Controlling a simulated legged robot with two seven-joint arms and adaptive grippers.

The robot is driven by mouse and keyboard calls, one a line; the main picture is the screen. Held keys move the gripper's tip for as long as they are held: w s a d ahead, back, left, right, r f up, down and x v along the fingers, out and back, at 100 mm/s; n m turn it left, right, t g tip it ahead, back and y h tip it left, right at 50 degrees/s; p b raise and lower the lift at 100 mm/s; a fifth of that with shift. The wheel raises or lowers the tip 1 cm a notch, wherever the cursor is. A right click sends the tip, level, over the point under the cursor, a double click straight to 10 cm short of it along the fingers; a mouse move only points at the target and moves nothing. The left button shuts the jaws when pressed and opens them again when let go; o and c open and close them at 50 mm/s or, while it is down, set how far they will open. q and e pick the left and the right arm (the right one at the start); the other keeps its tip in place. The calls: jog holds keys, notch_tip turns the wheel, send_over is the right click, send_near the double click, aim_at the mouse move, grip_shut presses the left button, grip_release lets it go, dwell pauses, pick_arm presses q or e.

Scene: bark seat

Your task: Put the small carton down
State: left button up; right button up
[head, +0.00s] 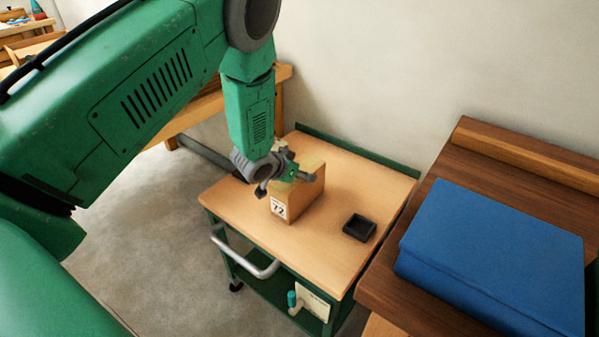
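The small carton (304,206) is a brown box with a white label reading 72 on its front end. It appears to stand upright on the light wood top of a green trolley (236,200). My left gripper (287,184) is at the carton's upper part, with dark finger parts spread to its left and over its right side. The gripper hides part of the carton's top, and I cannot tell whether the fingers press on it. My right gripper is not in view.
A small black tray (359,227) lies on the trolley top, right of the carton. A grey handle (246,262) is on the trolley's front. A dark wood desk (462,167) with a large blue box (495,250) stands at right. A wall is behind.

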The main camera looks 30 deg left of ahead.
pick_arm(q)
jog(key=shift+o, duration=0.9)
jog(key=shift+a, duration=0.2)
jog(key=shift+a+f, duration=0.15)
jog(key=shift+a, duration=0.15)
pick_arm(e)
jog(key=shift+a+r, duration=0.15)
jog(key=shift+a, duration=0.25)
pick_arm(q)
jog(key=shift+d, duration=0.1)
